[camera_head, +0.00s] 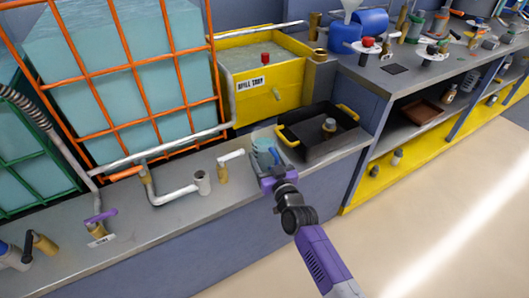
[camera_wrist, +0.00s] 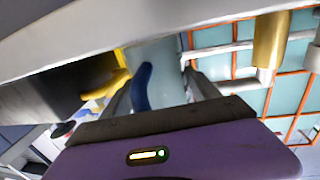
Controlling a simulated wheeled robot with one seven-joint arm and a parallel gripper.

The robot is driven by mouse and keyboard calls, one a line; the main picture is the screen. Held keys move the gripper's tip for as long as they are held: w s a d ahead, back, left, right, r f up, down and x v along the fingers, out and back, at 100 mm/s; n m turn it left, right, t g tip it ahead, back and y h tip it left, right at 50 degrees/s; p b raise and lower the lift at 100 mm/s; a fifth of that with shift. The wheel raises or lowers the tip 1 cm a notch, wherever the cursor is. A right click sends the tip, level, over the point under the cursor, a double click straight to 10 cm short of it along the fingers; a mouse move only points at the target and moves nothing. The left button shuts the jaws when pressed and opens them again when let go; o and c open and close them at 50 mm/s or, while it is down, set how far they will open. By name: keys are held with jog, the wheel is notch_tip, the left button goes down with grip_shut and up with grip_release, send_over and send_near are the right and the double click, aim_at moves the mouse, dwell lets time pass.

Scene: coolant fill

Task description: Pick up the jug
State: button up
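The jug (camera_head: 264,147) is a pale, see-through vessel with a blue handle. It stands near the front edge of the grey bench, left of the black tray. My gripper (camera_head: 270,168) is at its near side and hides its lower part. In the wrist view the jug's pale body (camera_wrist: 158,62) and its dark blue handle (camera_wrist: 142,88) show between the two fingers of my gripper (camera_wrist: 162,92). The fingers are spread, with a visible gap on the handle's right side. Whether the left finger touches the handle I cannot tell.
A black tray (camera_head: 343,145) with yellow handles stands close right of the jug. A yellow refill tank (camera_head: 288,98) stands behind. A tap with a white lever (camera_head: 230,156) and bent pipe (camera_head: 178,193) are to the left. An orange-caged tank (camera_head: 130,75) is behind them.

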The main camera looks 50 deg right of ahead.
jog(key=shift+r, duration=0.1)
grip_shut()
jog(key=shift+r, duration=0.1)
notch_tip(320, 180, up, 20)
jog(key=p, duration=1.9)
